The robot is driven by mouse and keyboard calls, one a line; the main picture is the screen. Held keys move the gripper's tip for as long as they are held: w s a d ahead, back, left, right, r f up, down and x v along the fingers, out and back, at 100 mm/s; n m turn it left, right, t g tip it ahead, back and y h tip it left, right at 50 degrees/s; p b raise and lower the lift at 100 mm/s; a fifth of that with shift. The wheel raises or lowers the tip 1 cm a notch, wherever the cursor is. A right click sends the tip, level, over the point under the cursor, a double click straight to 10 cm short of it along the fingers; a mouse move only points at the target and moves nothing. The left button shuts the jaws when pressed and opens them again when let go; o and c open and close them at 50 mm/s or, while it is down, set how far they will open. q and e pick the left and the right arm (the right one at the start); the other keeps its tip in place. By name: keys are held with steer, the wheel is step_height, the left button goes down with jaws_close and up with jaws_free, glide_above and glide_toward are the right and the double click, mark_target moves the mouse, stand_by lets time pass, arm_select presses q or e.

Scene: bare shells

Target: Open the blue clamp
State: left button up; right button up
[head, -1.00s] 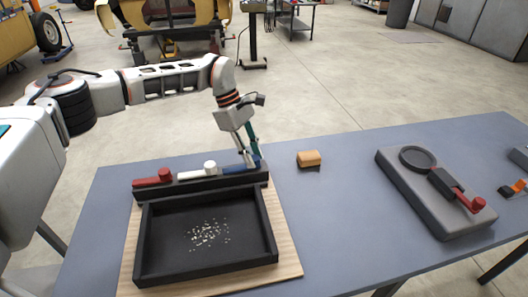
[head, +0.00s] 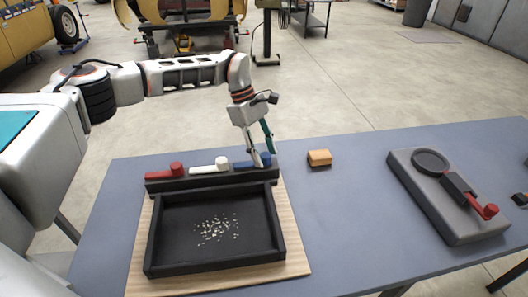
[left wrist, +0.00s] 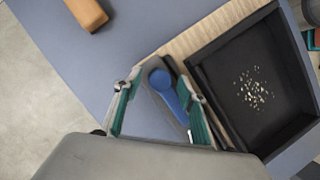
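The blue clamp (head: 243,163) is the right one of three lever clamps on a black bar at the back of a dark tray. In the head view its lever lies along the bar, with its knob at the right end, partly hidden by my fingers. My left gripper (head: 263,159) points down at that knob. In the left wrist view the blue knob (left wrist: 160,78) shows between the spread fingers of the left gripper (left wrist: 158,88), with gaps on both sides. I cannot tell whether either finger touches it. My right gripper is not in view.
A red clamp (head: 163,173) and a white clamp (head: 208,167) share the bar. The dark tray (head: 278,222) holds small pale bits and stands on a wooden board (head: 298,268). An orange-tan block (head: 319,158) lies right of it. A grey fixture (head: 460,222) with a red-knobbed lever stands farther right.

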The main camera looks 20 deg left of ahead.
arm_select(q)
steer(key=v, duration=1.2)
stand_by(0.4)
